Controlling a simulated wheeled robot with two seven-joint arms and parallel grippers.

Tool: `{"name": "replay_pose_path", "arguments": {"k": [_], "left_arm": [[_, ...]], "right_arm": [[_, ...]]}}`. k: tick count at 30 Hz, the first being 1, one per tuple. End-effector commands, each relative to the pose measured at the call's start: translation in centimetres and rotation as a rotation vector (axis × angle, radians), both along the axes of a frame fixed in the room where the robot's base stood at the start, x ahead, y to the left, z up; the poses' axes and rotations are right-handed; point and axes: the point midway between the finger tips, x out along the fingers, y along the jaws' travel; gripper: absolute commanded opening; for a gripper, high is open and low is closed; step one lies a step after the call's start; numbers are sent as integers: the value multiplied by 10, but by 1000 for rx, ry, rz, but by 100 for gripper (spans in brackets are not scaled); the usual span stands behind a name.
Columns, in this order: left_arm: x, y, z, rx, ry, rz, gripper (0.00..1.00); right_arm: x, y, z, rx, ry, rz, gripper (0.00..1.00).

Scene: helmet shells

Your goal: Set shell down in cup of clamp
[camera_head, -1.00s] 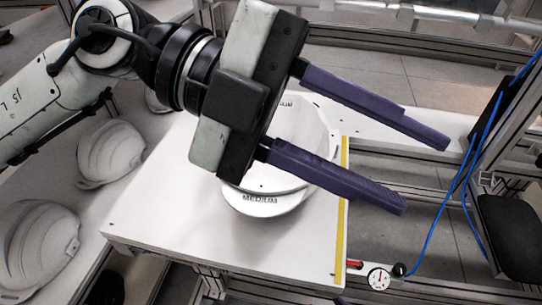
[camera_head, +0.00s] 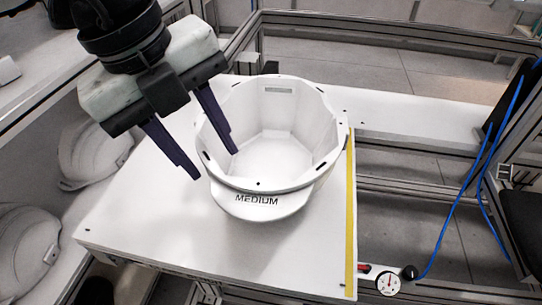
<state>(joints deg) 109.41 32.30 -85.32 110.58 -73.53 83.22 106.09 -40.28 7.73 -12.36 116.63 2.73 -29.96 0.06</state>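The white helmet shell (camera_head: 257,202), marked MEDIUM on its brim, sits open side up on the white table, with its hollow inside in view. My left gripper (camera_head: 216,166) is open at the shell's left side, its two dark purple fingers well apart. One finger overlaps the shell's left wall in the picture, and the other is left of the shell. I cannot tell whether either finger touches it. No cup of a clamp shows; whatever lies under the shell is hidden. A round dial (camera_head: 388,284) with a red part beside it sits at the table's front right corner. My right gripper is not in view.
The white table top (camera_head: 150,220) is bare at the left and front. A yellow strip (camera_head: 351,230) runs along its right side. More white shells (camera_head: 92,155) lie on a lower surface at the left. A blue cable (camera_head: 470,180) and metal frame stand at the right.

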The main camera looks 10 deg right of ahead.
Motion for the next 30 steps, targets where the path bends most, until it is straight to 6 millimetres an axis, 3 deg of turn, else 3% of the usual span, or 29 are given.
{"name": "replay_pose_path", "arguments": {"k": [9,18,25,30], "left_arm": [[2,-4,-44,0,3,-2,37],[3,-5,-49,-1,1,-1,37],[2,-5,-49,-1,1,-1,0],[3,-6,-48,-4,-1,-1,0]], "right_arm": [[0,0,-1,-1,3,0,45],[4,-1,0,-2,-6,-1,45],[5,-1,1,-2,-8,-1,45],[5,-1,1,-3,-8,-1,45]]}}
